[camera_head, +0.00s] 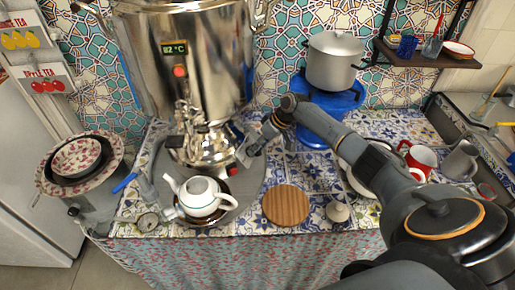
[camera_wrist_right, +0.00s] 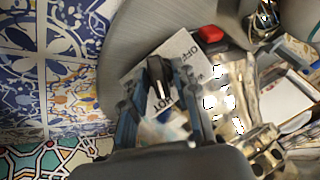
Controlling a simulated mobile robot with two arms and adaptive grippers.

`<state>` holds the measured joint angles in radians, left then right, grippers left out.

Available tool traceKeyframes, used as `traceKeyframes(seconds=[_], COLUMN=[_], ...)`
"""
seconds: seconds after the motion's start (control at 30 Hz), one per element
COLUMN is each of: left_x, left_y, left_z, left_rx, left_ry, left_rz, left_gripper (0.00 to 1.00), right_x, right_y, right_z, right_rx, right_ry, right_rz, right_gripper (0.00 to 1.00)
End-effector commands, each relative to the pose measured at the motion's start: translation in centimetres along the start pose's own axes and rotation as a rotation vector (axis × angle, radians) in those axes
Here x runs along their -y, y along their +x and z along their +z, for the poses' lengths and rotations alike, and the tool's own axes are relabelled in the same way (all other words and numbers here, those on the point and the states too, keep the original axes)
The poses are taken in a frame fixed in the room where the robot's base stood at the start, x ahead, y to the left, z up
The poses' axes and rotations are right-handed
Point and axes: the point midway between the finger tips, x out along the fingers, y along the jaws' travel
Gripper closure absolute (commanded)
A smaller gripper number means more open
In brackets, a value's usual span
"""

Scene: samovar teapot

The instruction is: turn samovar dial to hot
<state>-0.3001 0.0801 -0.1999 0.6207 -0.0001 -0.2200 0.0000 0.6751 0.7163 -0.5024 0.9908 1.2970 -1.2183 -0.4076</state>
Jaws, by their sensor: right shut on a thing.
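The samovar (camera_head: 192,70) is a tall shiny metal urn, and its display reads 82 °C. In the right wrist view, the black dial (camera_wrist_right: 158,74) sits on a white plate (camera_wrist_right: 182,52) with OFF and HOT lettering. A pale mark on the dial points down the picture, toward the HOT lettering. My right gripper (camera_wrist_right: 161,105) has one finger on each side of the dial and is shut on it. In the head view, my right gripper (camera_head: 262,141) is at the lower right of the samovar, where it largely hides the dial. My left gripper is not in view.
A white teapot (camera_head: 201,190) stands in front of the samovar. A round wooden board (camera_head: 286,205) lies right of it. Red mugs (camera_head: 419,158) are at the right, and stacked bowls (camera_head: 78,158) at the left.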

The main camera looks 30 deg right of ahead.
Motion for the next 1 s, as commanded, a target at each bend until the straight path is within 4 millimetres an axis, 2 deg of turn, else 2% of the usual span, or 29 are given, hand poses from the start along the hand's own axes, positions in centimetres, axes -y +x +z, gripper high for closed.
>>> traceKeyframes(seconds=[0.3,0.83,0.87,0.9,1.0], left_x=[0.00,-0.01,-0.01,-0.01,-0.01], left_y=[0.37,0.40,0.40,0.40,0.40], left_z=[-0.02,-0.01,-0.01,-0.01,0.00], left_rx=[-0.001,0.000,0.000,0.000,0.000], left_ry=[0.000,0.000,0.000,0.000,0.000], left_rz=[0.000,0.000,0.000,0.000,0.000], left_gripper=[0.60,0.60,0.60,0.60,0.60], right_x=[-0.06,-0.08,-0.08,-0.08,-0.08], right_y=[0.11,0.08,0.08,0.07,0.06], right_z=[0.07,0.06,0.06,0.06,0.05], right_rx=[0.002,0.002,0.002,0.002,0.001], right_ry=[0.106,0.124,0.124,0.124,0.124], right_rz=[-0.051,-0.059,-0.059,-0.059,-0.059], right_gripper=[1.00,1.00,0.67,0.63,0.63])
